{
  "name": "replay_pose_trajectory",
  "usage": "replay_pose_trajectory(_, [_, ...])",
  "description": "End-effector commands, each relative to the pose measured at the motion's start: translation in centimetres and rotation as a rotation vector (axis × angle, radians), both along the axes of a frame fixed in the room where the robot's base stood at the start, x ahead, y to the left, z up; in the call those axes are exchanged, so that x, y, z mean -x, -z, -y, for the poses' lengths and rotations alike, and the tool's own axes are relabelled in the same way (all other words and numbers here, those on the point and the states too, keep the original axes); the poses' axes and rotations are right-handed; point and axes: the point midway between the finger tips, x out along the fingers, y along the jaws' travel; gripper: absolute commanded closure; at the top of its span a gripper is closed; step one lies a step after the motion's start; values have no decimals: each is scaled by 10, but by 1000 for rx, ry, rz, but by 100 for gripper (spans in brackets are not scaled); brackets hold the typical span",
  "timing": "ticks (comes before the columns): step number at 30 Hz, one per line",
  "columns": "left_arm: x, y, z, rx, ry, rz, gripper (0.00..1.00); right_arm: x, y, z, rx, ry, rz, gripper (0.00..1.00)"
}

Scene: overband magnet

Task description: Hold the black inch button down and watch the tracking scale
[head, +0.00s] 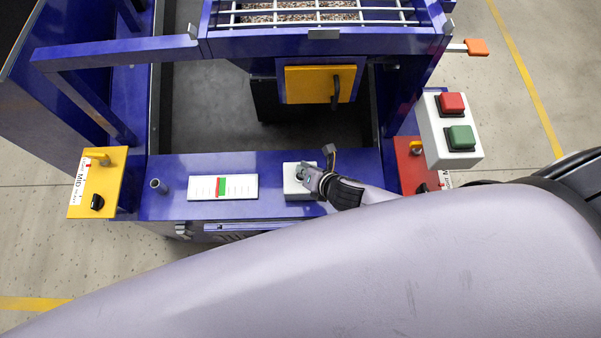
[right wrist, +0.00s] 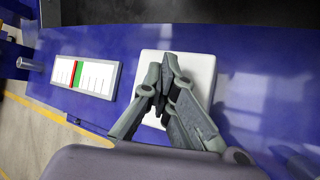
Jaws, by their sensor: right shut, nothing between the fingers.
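The tracking scale (head: 238,187) is a white plate with tick marks, a green band and a red mark at the band's left edge. It also shows in the right wrist view (right wrist: 97,80). Right of it on the blue ledge sits a white button box (head: 292,193), also seen in the right wrist view (right wrist: 205,65). My right gripper (head: 303,172) is shut and empty, its fingertips over the middle of this box (right wrist: 167,75). The black inch button is hidden behind the fingers; I cannot tell whether they touch or press it. My left gripper is not in view.
A yellow panel (head: 108,180) with a black knob stands at the left. A red panel (head: 408,155) and a grey box with red (head: 452,103) and green (head: 460,138) buttons stand at the right. My own arm covers the foreground.

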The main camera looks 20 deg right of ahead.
Motion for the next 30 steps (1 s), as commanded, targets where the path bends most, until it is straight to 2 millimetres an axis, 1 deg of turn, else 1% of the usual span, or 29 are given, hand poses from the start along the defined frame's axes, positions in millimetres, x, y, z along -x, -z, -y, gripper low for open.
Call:
replay_pose_trajectory(22, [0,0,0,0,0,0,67,1,0,1,1,1,-2,100])
replay_pose_trajectory(26, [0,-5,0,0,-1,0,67,0,-4,1,1,1,-2,100])
replay_pose_trajectory(30, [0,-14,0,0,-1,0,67,0,-11,0,1,1,-2,100])
